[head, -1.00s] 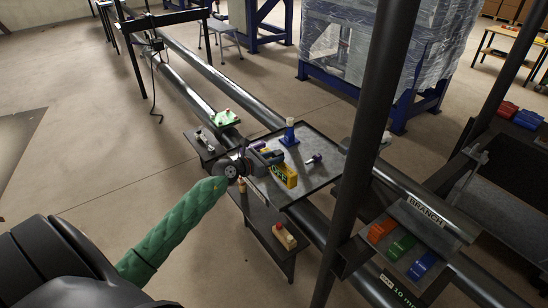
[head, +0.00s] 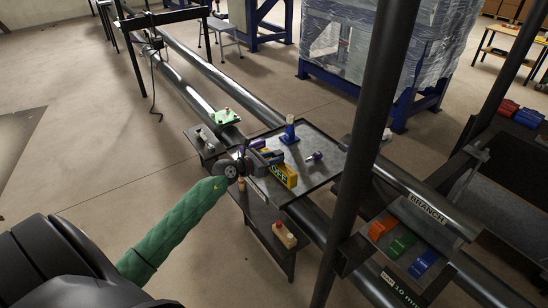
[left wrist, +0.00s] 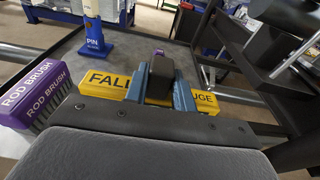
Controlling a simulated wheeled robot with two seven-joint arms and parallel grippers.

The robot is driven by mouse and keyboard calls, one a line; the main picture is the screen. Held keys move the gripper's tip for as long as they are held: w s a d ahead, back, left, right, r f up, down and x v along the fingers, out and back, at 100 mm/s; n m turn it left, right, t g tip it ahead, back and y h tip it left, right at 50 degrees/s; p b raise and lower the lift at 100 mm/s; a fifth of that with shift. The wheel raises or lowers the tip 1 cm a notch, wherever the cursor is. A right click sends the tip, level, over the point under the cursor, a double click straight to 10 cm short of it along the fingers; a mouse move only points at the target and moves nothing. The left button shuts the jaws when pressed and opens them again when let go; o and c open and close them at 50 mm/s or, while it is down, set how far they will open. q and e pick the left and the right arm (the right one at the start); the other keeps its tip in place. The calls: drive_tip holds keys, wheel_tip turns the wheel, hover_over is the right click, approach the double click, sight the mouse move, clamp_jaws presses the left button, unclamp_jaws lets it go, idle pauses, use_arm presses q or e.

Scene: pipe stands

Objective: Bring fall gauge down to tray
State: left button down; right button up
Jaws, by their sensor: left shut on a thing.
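The yellow fall gauge (head: 285,175) is a long block with black lettering, over the near left part of the dark tray (head: 322,178). My left gripper (head: 268,158) is shut on it. In the left wrist view the fingers (left wrist: 160,82) straddle the middle of the gauge (left wrist: 103,82) and hide part of its lettering. The gauge is at or just above the tray surface; I cannot tell whether it touches. My right gripper is not in view.
On the tray stand a blue pin block (head: 289,135) and a small purple-ended piece (head: 314,156). A purple rod brush (left wrist: 38,95) is left of the gauge. A dark upright post (head: 367,150) rises right of the tray. Pipes run beneath it.

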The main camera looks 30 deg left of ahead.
use_arm(q)
drive_tip(key=shift+f+b, duration=0.5)
drive_tip(key=shift+f, duration=0.2)
idle(0.5)
drive_tip(key=c, duration=1.1)
unclamp_jaws()
drive_tip(key=shift+v, duration=2.25)
drive_tip(key=v, duration=0.4)
drive_tip(key=shift+s+a, duration=0.15)
drive_tip(key=shift+s, duration=0.05)
